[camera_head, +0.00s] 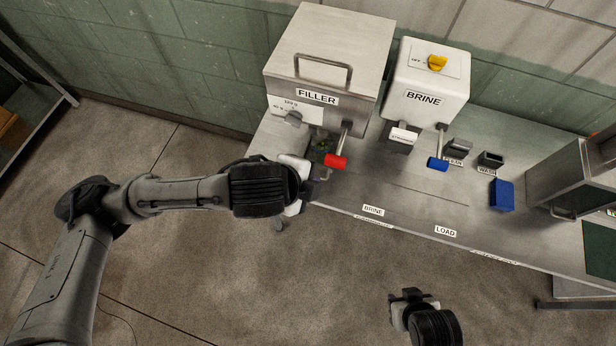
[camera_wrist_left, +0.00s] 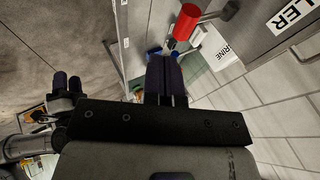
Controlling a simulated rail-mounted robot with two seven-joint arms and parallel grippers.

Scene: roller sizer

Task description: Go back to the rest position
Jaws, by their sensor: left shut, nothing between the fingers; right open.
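My left arm reaches in from the left, and its gripper (camera_head: 304,180) is at the table's left front edge, just below the FILLER machine. In the left wrist view the left gripper's dark fingers (camera_wrist_left: 167,78) are together with nothing between them. A red-handled lever (camera_head: 336,161) of the FILLER is close to the left gripper and also shows in the left wrist view (camera_wrist_left: 185,22). My right gripper (camera_head: 408,296) is in front of the table, over the floor, open and empty.
The steel FILLER box (camera_head: 330,60) and white BRINE box (camera_head: 428,80) stand on the steel table (camera_head: 400,190). A jar with green contents (camera_head: 320,147) is under the FILLER, partly hidden. A blue block (camera_head: 502,195) stands right. Floor in front is clear.

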